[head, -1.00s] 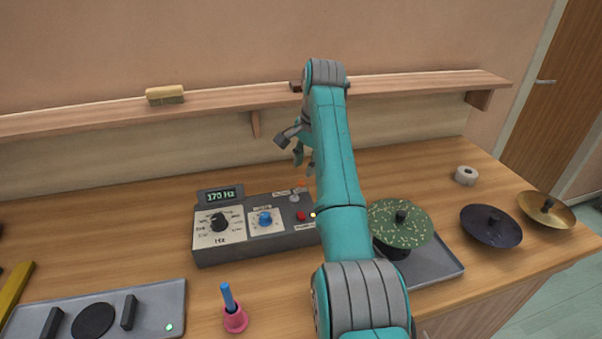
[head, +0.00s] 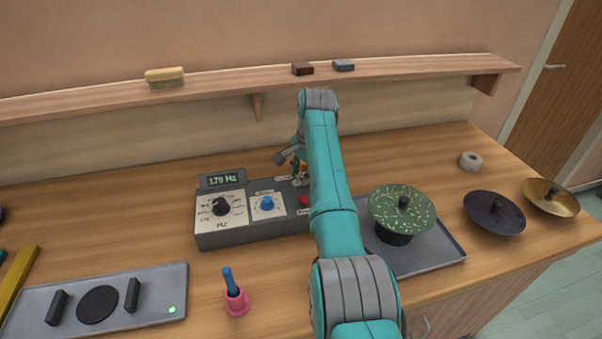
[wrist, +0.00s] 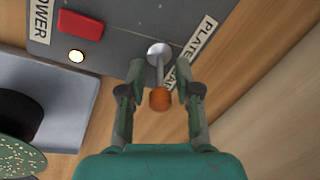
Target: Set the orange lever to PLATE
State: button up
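The orange lever (wrist: 160,98) shows in the wrist view as an orange knob on a metal stem, rising from a round silver base on the grey control box (head: 253,230). A PLATE label (wrist: 203,38) is beside the base, and a second label is partly hidden by a finger. My gripper (wrist: 160,92) is open, with one finger on each side of the lever; gaps seem to show between the fingers and the knob. In the head view the lever is mostly hidden behind my arm.
A red button (wrist: 80,25) and a lit lamp (wrist: 76,56) are close to the lever. A green speckled plate (head: 402,210) stands on a stand over the grey tray (head: 440,262). The shelf (head: 220,84) runs along the wall behind.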

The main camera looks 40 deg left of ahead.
grip_shut()
jog(key=shift+s+a, duration=0.1)
jog(key=shift+a, duration=0.05)
jog(key=t+h, duration=0.2)
jog(key=s+t, duration=0.1)
jog(key=shift+a+r+h, duration=0.1)
jog(key=shift+a+h, duration=0.25)
jog(key=shift+h, duration=0.05)
jog(key=shift+s+a+n+t+h, duration=0.2)
jog(key=shift+t+h, duration=0.45)
jog(key=shift+t, duration=0.25)
jog(key=shift+s+a+n+t+h, duration=0.2)
jog(key=shift+t+h, duration=0.45)
jog(key=shift+t, duration=0.25)
